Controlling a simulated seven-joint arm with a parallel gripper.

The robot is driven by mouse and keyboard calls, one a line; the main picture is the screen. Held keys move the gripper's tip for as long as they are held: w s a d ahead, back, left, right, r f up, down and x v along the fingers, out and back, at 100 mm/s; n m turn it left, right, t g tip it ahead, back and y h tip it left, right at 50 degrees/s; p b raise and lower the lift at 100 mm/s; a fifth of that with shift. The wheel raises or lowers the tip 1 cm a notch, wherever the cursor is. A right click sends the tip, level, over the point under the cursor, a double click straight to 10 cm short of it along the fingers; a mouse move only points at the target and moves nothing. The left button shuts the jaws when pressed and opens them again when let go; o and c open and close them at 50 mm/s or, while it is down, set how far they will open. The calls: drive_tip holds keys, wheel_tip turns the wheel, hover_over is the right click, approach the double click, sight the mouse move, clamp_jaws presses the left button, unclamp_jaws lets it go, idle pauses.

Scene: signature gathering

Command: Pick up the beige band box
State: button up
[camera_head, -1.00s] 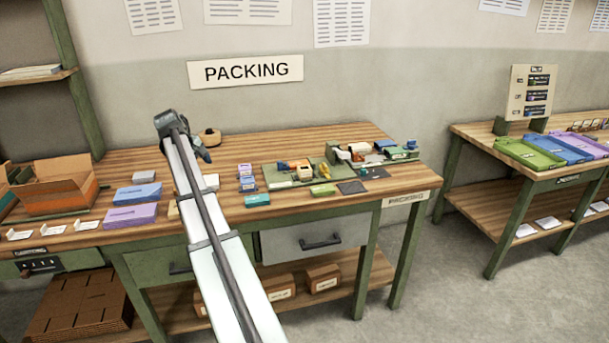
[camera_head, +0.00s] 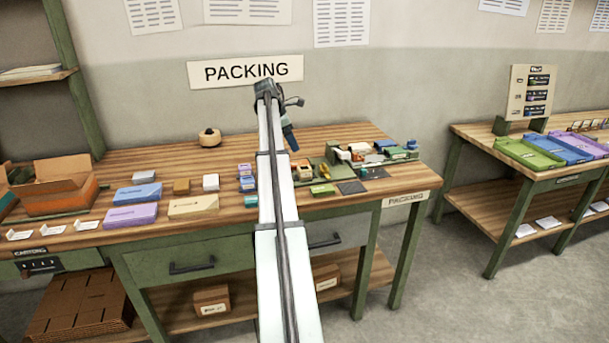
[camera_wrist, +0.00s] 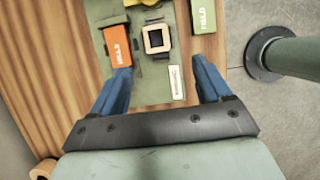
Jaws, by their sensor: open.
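My gripper (camera_wrist: 160,75) is open and empty, its two blue fingers spread above a green mat (camera_wrist: 150,94). In the wrist view a beige square box (camera_wrist: 146,39) with a dark middle lies on the mat, just beyond the fingertips. It also shows in the head view (camera_head: 303,172), right of my gripper (camera_head: 290,140). A flat beige box (camera_head: 193,206) lies on the table further left, beside a purple one. I cannot tell from the print which of these two is the band box.
In the wrist view an orange box (camera_wrist: 117,47) lies close to the left finger and a green box (camera_wrist: 203,16) lies ahead of the right one. A white label (camera_wrist: 177,82) lies between the fingers. A round wooden item (camera_head: 210,137) stands at the back.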

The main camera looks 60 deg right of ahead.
hover_over(304, 168)
drive_tip(key=w+a, duration=0.1)
drive_tip(key=a, duration=0.1)
drive_tip(key=f, duration=0.7)
drive_tip(key=shift+w, duration=0.2)
drive_tip(key=shift+w+d+x, duration=0.15)
drive_tip(key=shift+x, duration=1.2)
drive_tip(key=shift+w+d+x, duration=0.1)
drive_tip(key=shift+d+x, duration=0.05)
drive_tip(key=shift+x, duration=1.15)
drive_tip(key=c, duration=1.2)
drive_tip(key=shift+o, duration=0.2)
drive_tip(key=shift+r, duration=0.1)
